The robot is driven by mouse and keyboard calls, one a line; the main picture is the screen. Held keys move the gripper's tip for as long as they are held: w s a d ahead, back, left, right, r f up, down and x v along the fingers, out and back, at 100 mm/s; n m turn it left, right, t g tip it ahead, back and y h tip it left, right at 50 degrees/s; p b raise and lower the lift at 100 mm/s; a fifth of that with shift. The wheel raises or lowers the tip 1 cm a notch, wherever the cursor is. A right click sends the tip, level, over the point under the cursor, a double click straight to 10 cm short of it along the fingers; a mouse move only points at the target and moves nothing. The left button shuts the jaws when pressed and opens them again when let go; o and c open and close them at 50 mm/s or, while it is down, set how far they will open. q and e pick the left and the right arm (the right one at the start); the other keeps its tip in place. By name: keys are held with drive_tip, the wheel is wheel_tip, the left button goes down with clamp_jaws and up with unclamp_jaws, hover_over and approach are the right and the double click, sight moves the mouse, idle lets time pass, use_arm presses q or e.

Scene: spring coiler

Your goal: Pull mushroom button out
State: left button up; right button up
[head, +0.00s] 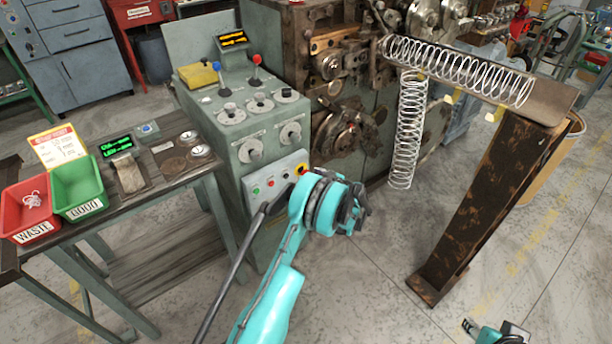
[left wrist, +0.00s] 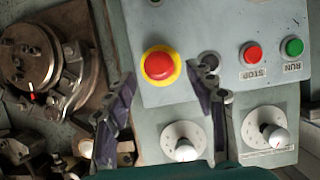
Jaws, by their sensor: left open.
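The red mushroom button (left wrist: 158,65) with its yellow ring sits on the grey control panel of the machine. My left gripper (head: 360,207) is in front of the panel. In the left wrist view its two fingers (left wrist: 162,75) are open, one on each side of the button in the picture, with nothing between them. I cannot tell how far the tips are from the panel. My right gripper (head: 490,331) shows only partly at the bottom right edge.
The panel also carries a red STOP button (left wrist: 253,54), a green RUN button (left wrist: 292,47), a small dark button and knobs (left wrist: 183,141). Coiling machinery (head: 345,130) and a rusty stand (head: 480,200) with springs are on the right. A side table (head: 160,190) with bins stands left.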

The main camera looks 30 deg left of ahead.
use_arm(q)
drive_tip(key=b+x, duration=0.1)
drive_tip(key=x, duration=0.3)
drive_tip(key=shift+w+a+f, duration=0.1)
drive_tip(key=shift+a, duration=0.05)
clamp_jaws()
drive_tip(key=shift+d, duration=0.5)
unclamp_jaws()
drive_tip(key=v, duration=1.2)
drive_tip(key=shift+s, duration=0.3)
